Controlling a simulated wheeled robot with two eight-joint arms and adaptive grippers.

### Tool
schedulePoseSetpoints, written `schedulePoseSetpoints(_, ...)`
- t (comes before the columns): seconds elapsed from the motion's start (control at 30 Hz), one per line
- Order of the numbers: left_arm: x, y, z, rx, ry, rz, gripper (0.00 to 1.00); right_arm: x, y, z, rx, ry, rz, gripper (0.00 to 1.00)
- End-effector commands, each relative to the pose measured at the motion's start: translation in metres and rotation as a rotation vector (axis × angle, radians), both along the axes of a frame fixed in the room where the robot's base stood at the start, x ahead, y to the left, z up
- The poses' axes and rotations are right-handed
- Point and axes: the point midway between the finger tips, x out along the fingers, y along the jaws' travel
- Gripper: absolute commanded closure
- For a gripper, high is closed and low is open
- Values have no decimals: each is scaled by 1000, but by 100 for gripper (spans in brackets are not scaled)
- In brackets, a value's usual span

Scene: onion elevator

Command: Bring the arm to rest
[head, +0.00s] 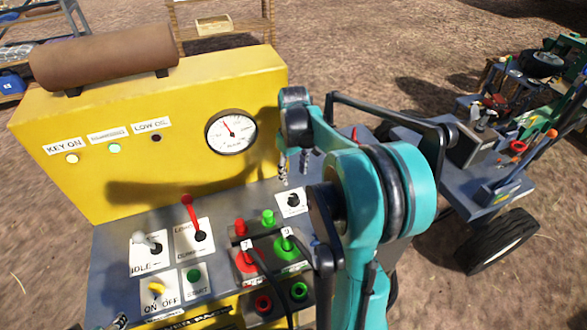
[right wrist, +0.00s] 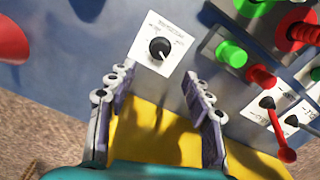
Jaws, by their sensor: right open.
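My right arm, teal and black, reaches over the grey and yellow control panel (head: 110,245) in the head view. My right gripper (head: 295,165) is open and empty, its fingers pointing down near a black rotary knob (head: 293,200) on a white label. In the right wrist view the two fingers (right wrist: 162,85) stand well apart, with the knob (right wrist: 159,49) beyond their tips and clear of them. I see nothing between the fingers.
A red lever (head: 192,213), a white-tipped idle lever (head: 146,241), red and green connectors (head: 268,218) and a yellow switch (head: 156,288) stick up from the panel. A round gauge (head: 231,132) is on the yellow wall behind. A wheeled machine (head: 470,190) stands at the right on open dirt ground.

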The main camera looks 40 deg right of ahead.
Motion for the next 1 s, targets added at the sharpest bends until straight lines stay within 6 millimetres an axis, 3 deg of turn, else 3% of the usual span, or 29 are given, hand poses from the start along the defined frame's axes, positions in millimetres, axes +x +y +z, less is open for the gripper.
schedulePoseSetpoints(0.2,0,0,0,0,0,0,45,0,0,15,0,0,0,49)
schedulePoseSetpoints(0.77,0,0,0,0,0,0,45,-1,2,16,-1,-3,1,49)
schedulePoseSetpoints(0.87,0,0,0,0,0,0,45,-4,14,21,-11,-24,3,49)
schedulePoseSetpoints(1.0,0,0,0,0,0,0,45,-17,57,36,-42,-110,7,49)
